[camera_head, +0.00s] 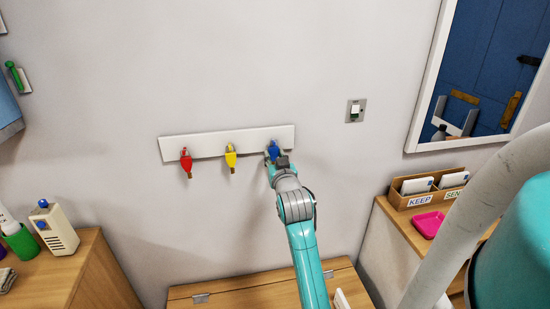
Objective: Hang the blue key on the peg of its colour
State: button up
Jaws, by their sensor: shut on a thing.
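A white peg rail (210,145) is fixed to the wall. A red key (186,161) hangs at its left peg and a yellow key (231,158) at its middle peg. The blue key (273,150) shows at the right end of the rail, just beyond my gripper (280,161). My gripper is shut on the blue key and is right in front of the rail. The gripper hides the lower part of the key and the right peg, so I cannot tell whether the key is around the peg.
A wooden chest (235,299) stands below the rail. A cabinet with a cream device (55,228) is at left. At right, a shelf holds a letter box (410,200) and a pink tray (428,224). A light switch (355,110) is right of the rail; the wall between is clear.

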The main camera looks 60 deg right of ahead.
jog(key=o, duration=1.1)
jog(key=v, duration=1.2)
